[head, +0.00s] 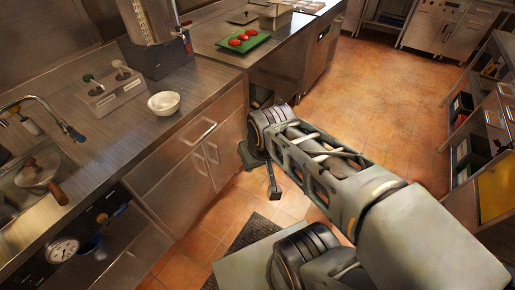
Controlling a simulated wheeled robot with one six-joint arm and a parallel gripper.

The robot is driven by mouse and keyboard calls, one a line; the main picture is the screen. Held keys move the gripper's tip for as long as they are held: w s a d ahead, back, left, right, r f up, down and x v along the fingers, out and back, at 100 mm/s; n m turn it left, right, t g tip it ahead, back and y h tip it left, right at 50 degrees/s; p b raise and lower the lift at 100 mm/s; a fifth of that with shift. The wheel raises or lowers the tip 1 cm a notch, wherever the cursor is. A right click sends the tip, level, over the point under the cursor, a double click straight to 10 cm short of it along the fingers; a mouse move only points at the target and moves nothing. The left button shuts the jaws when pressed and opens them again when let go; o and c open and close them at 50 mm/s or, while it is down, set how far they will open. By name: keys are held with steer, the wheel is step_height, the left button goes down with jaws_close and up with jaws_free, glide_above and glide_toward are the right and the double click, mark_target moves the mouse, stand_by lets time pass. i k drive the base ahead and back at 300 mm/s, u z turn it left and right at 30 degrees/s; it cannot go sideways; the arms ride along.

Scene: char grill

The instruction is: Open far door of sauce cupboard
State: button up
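The sauce cupboard is the steel front under the counter with the sauce pumps. Its far door (226,139) is on the right and its near door (173,192) on the left. Both look closed, with upright bar handles side by side near their shared edge; the far handle (212,153) is bare. A drawer (184,145) with a bar handle sits above them. My gripper (262,171) is to the right of the far door, above the floor, apart from the handles. Its dark end parts are partly hidden by my arm, so I cannot tell how far its fingers are apart.
A white bowl (164,103) and a steel pump holder (112,92) stand on the counter. A sink (40,180) is at left. A green tray (243,40) with tomatoes lies farther back. A shelf unit (481,130) stands at right. The tiled floor (365,95) between is clear.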

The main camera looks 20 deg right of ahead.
mark_target(220, 147)
steer(key=z, duration=0.1)
steer(key=k, duration=0.5)
steer(key=u, duration=0.5)
steer(key=i, duration=0.95)
steer(key=u, duration=0.35)
